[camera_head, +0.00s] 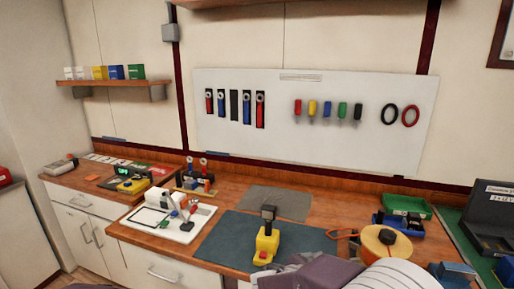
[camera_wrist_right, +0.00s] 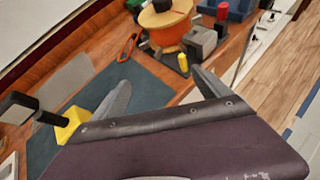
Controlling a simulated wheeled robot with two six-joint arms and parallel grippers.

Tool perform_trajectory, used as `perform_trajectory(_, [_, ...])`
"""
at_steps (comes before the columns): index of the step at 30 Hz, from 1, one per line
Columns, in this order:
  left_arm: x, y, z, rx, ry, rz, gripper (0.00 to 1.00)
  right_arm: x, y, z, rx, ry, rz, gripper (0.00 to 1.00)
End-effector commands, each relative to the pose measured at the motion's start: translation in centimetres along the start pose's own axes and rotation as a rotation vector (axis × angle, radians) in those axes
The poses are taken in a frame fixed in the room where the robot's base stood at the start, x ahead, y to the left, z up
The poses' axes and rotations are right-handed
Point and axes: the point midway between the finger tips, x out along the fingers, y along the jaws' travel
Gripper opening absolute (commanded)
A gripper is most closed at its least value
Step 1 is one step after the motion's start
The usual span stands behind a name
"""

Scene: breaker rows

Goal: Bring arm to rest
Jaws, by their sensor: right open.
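My right gripper (camera_wrist_right: 160,78) is open, with its two grey fingers spread wide and nothing between them. In the head view my right arm comes in from the bottom right, and its purple gripper body (camera_head: 322,273) is over the bench's front edge. A yellow device with a black top (camera_head: 267,243) stands on the dark blue mat (camera_head: 220,241), close to the left of my right gripper. In the wrist view this yellow device (camera_wrist_right: 72,124) is just outside the left finger. My left gripper is not in view.
An orange reel (camera_head: 386,241) stands to the right on the wooden bench. A white tray (camera_head: 148,229) with tools lies left of the mat. A green bin (camera_head: 408,205) and a black case (camera_head: 492,215) are at the right. Tools hang on the white wall board (camera_head: 280,150).

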Motion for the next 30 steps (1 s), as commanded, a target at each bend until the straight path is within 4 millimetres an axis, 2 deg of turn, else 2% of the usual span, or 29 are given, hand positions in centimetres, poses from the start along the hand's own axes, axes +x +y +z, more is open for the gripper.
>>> perform_trajectory(1, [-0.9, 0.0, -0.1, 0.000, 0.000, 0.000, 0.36, 1.1, -3.2, 1.1, 0.087, 0.046, -0.095, 0.87])
perform_trajectory(2, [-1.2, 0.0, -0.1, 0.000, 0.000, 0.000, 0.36, 1.6, -5.4, 1.1, 0.157, 0.085, -0.160, 0.87])
perform_trajectory(4, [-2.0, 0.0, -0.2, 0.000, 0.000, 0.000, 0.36, 2.1, -11.3, 0.2, 0.390, 0.200, -0.346, 0.87])
perform_trajectory(5, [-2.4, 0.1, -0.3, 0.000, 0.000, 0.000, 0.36, 1.8, -13.8, -0.7, 0.526, 0.256, -0.436, 0.87])
perform_trajectory(6, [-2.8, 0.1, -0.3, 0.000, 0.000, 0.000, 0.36, 0.8, -16.6, -2.5, 0.735, 0.331, -0.560, 0.87])
perform_trajectory(8, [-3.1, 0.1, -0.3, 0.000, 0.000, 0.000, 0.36, -1.0, -18.4, -5.3, 1.033, 0.417, -0.712, 0.87])
perform_trajectory(10, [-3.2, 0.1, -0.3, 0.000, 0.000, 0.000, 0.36, -3.0, -18.4, -8.1, 1.340, 0.482, -0.853, 0.87])
perform_trajectory(12, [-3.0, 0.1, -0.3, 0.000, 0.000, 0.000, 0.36, -4.4, -17.3, -10.5, 1.581, 0.523, -0.959, 0.87])
perform_trajectory(15, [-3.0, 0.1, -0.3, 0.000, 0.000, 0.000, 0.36, -5.4, -15.5, -12.2, 1.839, 0.537, -1.070, 0.87])
perform_trajectory(17, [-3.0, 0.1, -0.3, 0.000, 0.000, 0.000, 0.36, -5.3, -14.4, -12.3, 1.960, 0.535, -1.097, 0.87])
perform_trajectory(20, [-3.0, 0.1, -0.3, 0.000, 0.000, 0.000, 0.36, -5.1, -14.0, -12.1, 2.010, 0.522, -1.103, 0.87])
perform_trajectory(30, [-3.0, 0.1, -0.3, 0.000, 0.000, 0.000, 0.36, -5.1, -14.0, -12.1, 2.005, 0.522, -1.103, 0.87])
